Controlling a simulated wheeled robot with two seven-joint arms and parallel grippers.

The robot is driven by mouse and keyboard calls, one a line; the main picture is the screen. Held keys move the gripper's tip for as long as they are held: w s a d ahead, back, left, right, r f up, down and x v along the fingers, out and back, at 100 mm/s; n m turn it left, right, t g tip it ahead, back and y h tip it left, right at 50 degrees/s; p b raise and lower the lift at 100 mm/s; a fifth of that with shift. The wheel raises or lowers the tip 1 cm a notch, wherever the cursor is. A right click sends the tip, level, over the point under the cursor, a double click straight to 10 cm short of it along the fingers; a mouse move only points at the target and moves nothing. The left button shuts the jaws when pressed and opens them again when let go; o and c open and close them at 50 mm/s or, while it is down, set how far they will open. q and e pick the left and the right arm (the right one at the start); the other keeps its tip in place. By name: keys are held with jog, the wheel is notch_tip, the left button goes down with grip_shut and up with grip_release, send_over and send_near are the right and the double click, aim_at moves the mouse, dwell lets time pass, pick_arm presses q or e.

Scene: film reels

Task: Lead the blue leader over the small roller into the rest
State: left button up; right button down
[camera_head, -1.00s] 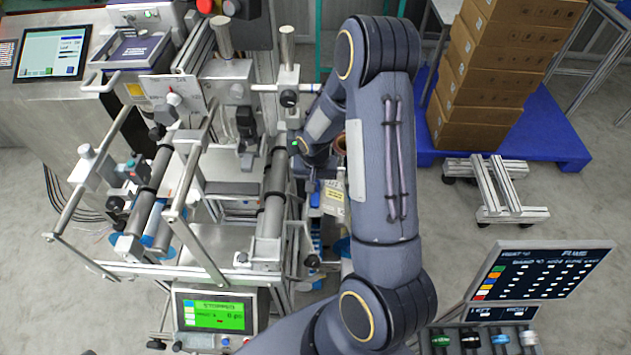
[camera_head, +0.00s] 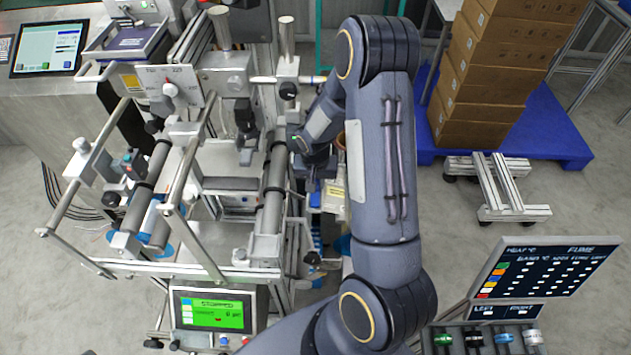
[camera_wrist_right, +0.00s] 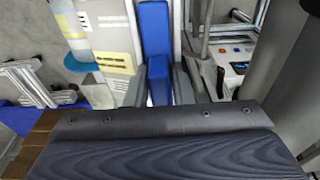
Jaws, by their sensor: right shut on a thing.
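My right arm comes down the middle of the head view, and its gripper (camera_head: 318,168) is beside the right-hand roller (camera_head: 272,185) of the machine, partly hidden by the wrist. In the right wrist view, the fingers (camera_wrist_right: 159,88) are shut on the blue leader (camera_wrist_right: 154,35), a flat blue strip running up between them. Blue material also shows low beside the right arm (camera_head: 342,244) and under the left-hand roller (camera_head: 150,190). I cannot tell which roller is the small one, or pick out the rest. My left gripper is not in view.
Metal rails and posts (camera_head: 180,185) crowd the machine left of my gripper. A green-lit screen (camera_head: 212,309) is at its front. Stacked cartons (camera_head: 492,70) stand on a blue pallet (camera_head: 560,140) at right. A dark sign board (camera_head: 545,275) stands at lower right.

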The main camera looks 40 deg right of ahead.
jog(key=shift+s+f, duration=0.15)
jog(key=shift+f, duration=0.15)
jog(key=c, duration=1.3)
grip_release()
jog(key=shift+s+a, duration=0.1)
jog(key=shift+o, duration=0.7)
jog(key=shift+r, duration=0.3)
jog(key=r, duration=0.7)
jog(key=shift+s+a+r+b, duration=0.15)
jog(key=shift+a+r+b, duration=0.05)
jog(key=shift+r+b, duration=0.2)
jog(key=shift+a+r, duration=0.1)
jog(key=shift+r, duration=0.1)
jog(key=s+a+r+n+t+y, duration=0.4)
jog(key=s+a+r+n, duration=0.2)
jog(key=s+a+r, duration=0.8)
jog(key=s+r, duration=0.1)
jog(key=s, duration=0.3)
jog(key=shift+s+a+r+t+y, duration=0.3)
